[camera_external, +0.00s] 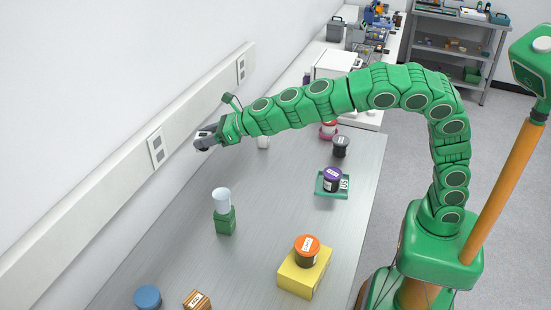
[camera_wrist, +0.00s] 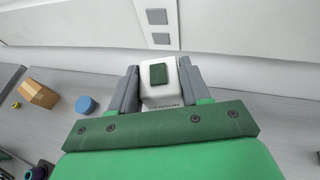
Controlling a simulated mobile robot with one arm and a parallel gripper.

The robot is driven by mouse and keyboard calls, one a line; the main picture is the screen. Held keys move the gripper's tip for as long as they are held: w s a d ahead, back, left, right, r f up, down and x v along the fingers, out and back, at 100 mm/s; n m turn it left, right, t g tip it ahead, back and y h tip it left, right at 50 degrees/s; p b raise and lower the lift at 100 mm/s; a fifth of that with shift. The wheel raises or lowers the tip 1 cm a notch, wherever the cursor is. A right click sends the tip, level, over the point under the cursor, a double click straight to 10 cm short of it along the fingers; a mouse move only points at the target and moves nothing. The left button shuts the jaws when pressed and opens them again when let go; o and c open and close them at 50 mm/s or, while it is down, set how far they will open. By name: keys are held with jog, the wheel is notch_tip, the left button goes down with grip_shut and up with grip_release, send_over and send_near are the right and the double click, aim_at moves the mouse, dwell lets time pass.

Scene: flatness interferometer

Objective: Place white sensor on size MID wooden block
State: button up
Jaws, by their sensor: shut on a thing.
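The white sensor (camera_wrist: 158,94) is a pale box with a dark green square on its face. In the wrist view it sits between the two grey fingers of my gripper (camera_wrist: 160,92), which are shut on it. In the external view my gripper (camera_external: 205,141) is above the far left side of the table, near the wall. A wooden block (camera_external: 197,301) with a pale label is at the bottom edge there, partly cut off; its size marking cannot be read. A tan wooden block (camera_wrist: 38,94) also shows at the left of the wrist view, apart from my gripper.
A blue round thing (camera_external: 148,297) is near the wooden block. A green block (camera_external: 225,221) bears a white-topped thing. A yellow block (camera_external: 305,275) carries an orange-lidded jar. A green tray (camera_external: 321,191) holds a purple-lidded jar. A wall rail with sockets (camera_external: 157,148) is close to my gripper.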

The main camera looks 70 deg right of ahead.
jog(key=shift+s+a+r+n+y, duration=0.1)
jog(key=shift+a+n+y, duration=0.1)
jog(key=shift+a, duration=0.25)
jog(key=shift+s+a+n+y, duration=0.1)
jog(key=shift+a+n, duration=0.1)
jog(key=shift+a, duration=0.2)
jog(key=s+a+f+n+g+y, duration=0.1)
jog(key=s+a+n+g+y, duration=0.25)
jog(key=a, duration=0.35)
jog(key=s+a+f+n+g+y, duration=0.25)
jog(key=s+a, duration=0.25)
jog(key=a, duration=0.3)
jog(key=s+a+f+n+g+y, duration=0.1)
jog(key=s+a+f+n+g, duration=0.1)
jog(key=s+a+n+g, duration=0.35)
jog(key=s+a+f+n+g+y, duration=0.1)
jog(key=s+a+n+g+y, duration=0.1)
jog(key=s, duration=0.6)
jog(key=shift+t, duration=0.35)
jog(key=shift+w+a+f, duration=1.5)
jog(key=shift+w+f, duration=0.25)
jog(key=shift+f, duration=0.6)
jog(key=shift+w+a+f, duration=1.45)
jog(key=shift+w+f, duration=0.25)
jog(key=shift+f, duration=0.6)
jog(key=shift+w+a+f, duration=1.5)
jog(key=shift+w+f, duration=0.25)
jog(key=shift+f, duration=0.6)
